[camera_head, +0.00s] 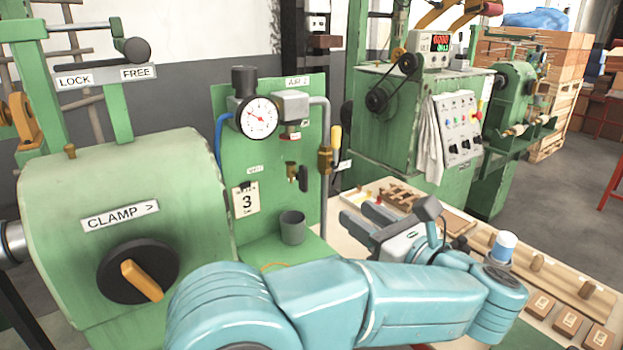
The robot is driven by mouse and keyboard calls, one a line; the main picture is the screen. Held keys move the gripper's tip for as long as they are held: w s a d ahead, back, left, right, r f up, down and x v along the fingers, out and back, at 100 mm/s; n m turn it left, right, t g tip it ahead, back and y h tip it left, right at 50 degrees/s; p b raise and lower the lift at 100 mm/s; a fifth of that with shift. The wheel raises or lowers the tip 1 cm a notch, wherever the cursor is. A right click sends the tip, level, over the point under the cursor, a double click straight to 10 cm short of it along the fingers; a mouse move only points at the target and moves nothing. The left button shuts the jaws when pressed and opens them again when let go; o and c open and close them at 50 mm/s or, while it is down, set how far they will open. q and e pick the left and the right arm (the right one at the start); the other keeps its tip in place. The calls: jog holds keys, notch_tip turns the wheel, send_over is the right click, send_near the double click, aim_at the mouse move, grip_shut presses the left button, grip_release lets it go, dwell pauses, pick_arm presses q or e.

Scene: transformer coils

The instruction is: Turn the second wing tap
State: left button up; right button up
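A small brass tap (298,176) with dark and brass parts sits on the green panel, below the gauge and above a grey cup. A second brass fitting (325,160) with an upright yellow handle (336,137) sits on the grey pipe at the panel's right edge. I cannot tell which of these is the second wing tap. My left gripper (356,213) is over the bench, right of and below both fittings. Its two grey fingers point left, apart, with nothing seen between them. It touches neither fitting. My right gripper is out of view.
A pressure gauge (257,118) hangs on the panel. A grey cup (292,228) stands below the small tap. A green machine with a clamp knob (138,271) fills the left. The bench on the right holds wooden blocks (541,304) and a white-and-blue bottle (502,247).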

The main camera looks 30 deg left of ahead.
aim_at(307, 179)
pick_arm(q)
jog(key=p+x, duration=0.3)
jog(key=x, duration=1.2)
jog(key=shift+a, duration=0.15)
jog(key=shift+w+a, duration=0.2)
jog(key=shift+w, duration=0.2)
jog(key=shift+s+a, duration=0.1)
jog(key=shift+f, duration=0.1)
grip_shut()
